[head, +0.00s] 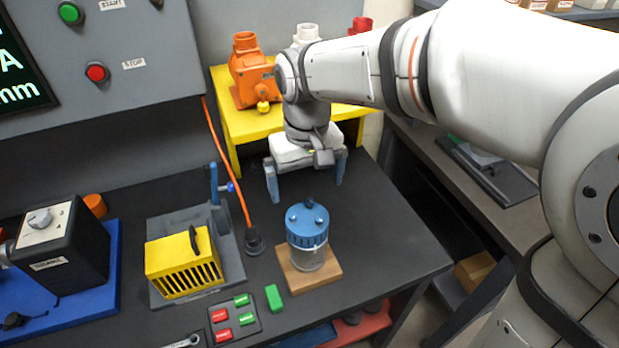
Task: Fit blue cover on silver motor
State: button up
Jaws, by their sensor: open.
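A blue ribbed cover (307,222) sits upright on top of a clear, greyish cylinder (308,257), which stands on a wooden block. My gripper (307,185) is open and empty, pointing down, behind and above the blue cover, with its two blue-grey fingers spread apart and not touching it. A pale, silvery-white motor (306,33) stands on the yellow stand, partly hidden behind my arm; I cannot tell whether it is the silver one.
The yellow stand (226,128) also bears an orange motor (250,72) and a red one (361,24). A yellow vented box (183,262), a button pad (233,318), a green block (274,298) and an orange cable (228,160) are on the dark bench. Bench right of the wooden block is clear.

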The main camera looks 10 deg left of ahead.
jog(key=shift+r, duration=0.4)
jog(key=s+d+f+m+t, duration=0.1)
jog(key=s+d+m, duration=0.2)
jog(key=d, duration=0.9)
jog(key=s+d+m+t, duration=0.2)
jog(key=s+d, duration=0.3)
jog(key=d, duration=0.6)
jog(key=shift+d+f+m, duration=0.35)
jog(key=shift+m, duration=0.35)
jog(key=shift+c, duration=0.6)
